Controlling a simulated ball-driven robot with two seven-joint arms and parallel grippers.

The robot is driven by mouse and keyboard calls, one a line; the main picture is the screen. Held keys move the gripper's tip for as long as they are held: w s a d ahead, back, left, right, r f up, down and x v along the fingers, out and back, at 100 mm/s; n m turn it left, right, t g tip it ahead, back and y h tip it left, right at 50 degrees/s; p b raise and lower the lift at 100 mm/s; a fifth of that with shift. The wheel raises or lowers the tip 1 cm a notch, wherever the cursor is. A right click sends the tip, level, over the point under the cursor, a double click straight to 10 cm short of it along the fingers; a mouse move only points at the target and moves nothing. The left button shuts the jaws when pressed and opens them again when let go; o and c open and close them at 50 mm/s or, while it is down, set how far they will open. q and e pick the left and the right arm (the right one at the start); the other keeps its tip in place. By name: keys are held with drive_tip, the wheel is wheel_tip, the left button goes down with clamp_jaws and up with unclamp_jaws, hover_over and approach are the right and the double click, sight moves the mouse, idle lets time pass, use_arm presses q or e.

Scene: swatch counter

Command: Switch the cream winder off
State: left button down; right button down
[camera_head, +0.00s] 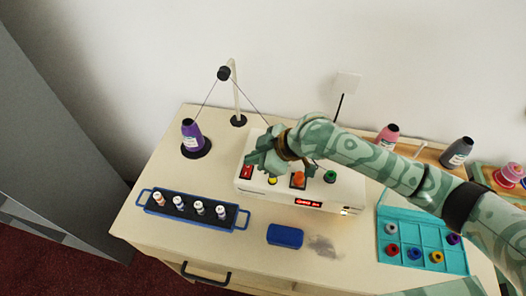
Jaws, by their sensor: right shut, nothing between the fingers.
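The cream winder (340,190) is a box in the middle of the table. A red switch (247,172) is at the left end of its top, with an orange knob (298,179) and a green knob (330,176) to the right. A red display (308,203) glows on its front, and a small light (345,211) shows beside it. My right gripper (253,163) is shut and empty over the left end of the winder, close to the red switch; I cannot tell whether it touches. It partly hides a yellow part (272,181). My left gripper is not in view.
A purple thread cone (192,134) stands behind left, its thread running over a tall guide post (236,95). A blue tray (237,222) with several spools is front left. A blue box (285,236) lies in front. A teal tray (400,222) is at right, under my arm.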

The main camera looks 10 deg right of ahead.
sight(247, 170)
wheel_tip(247, 170, down, 2)
drive_tip(key=shift+w+d+f, duration=0.1)
idle(0.4)
drive_tip(key=shift+f, duration=0.15)
drive_tip(key=shift+s+a+p, duration=0.25)
drive_tip(key=shift+s+p, duration=0.5)
drive_tip(key=shift+p, duration=0.05)
